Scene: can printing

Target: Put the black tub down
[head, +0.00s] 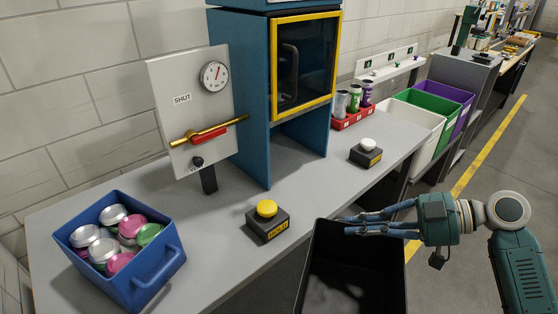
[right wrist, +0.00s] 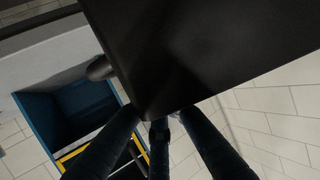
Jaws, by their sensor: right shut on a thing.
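The black tub (head: 352,278) is at the bottom centre of the head view, in front of the grey bench's edge, with its lower part cut off by the frame. My right gripper (head: 345,225) comes in from the right with its fingers at the tub's upper back side and is shut on it. In the right wrist view the tub's dark wall (right wrist: 205,45) fills the top, and the fingers (right wrist: 160,113) meet its edge. Whether anything supports the tub from below is hidden. My left gripper is not in view.
The grey bench (head: 215,255) carries a blue bin (head: 150,288) of cans, a yellow button box (head: 267,224), a lever panel (head: 180,90), a blue cabinet (head: 252,100), a white-button box (head: 366,153) and a red can rack (head: 352,120). White, green and purple bins stand beyond. Floor is open at right.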

